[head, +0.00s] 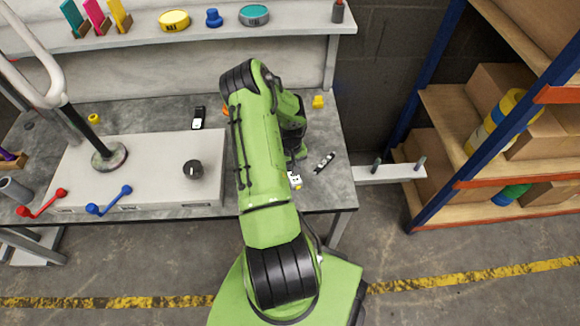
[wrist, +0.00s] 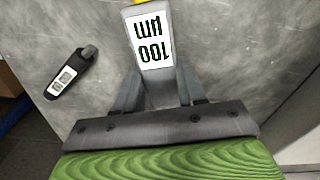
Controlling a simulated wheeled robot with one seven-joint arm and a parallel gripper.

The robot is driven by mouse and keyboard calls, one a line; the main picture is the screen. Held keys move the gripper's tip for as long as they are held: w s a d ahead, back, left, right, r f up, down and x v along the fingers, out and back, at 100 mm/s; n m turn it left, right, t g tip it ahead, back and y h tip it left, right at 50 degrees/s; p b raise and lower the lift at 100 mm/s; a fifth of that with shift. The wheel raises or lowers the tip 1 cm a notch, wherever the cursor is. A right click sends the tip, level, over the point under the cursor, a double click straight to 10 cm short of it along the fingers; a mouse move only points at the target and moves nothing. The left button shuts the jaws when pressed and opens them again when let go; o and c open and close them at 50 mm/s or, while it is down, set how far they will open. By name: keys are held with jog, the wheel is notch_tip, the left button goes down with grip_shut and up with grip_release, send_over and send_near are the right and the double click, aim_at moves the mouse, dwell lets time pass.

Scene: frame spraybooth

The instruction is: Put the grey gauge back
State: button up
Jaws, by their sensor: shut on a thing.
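A grey gauge (wrist: 153,45) with a white label reading "100 µm" is held in my gripper (wrist: 156,100), its label upside down in the wrist view. A bit of yellow shows at its far end. In the head view the white label of the gauge (head: 294,180) peeks out beside my arm, over the right part of the workbench (head: 330,195). The jaws are closed on its near end. My arm hides most of the gripper in the head view. I cannot tell whether the gauge touches the bench.
A dark gauge-like item with white labels (head: 325,162) lies to the right; it also shows in the wrist view (wrist: 66,75). Another black device (head: 198,117) lies left of my arm. A black knob (head: 193,169) sits on a pale slab. The wall shelf (head: 300,29) holds tins and coloured pieces.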

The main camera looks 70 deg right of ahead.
jog(key=shift+f+b, duration=0.6)
jog(key=shift+f, duration=0.05)
jog(key=o, duration=1.2)
jog(key=shift+o, duration=0.2)
notch_tip(320, 180, up, 16)
jog(key=p, duration=0.4)
jog(key=shift+p, duration=0.35)
jog(key=shift+f, duration=0.1)
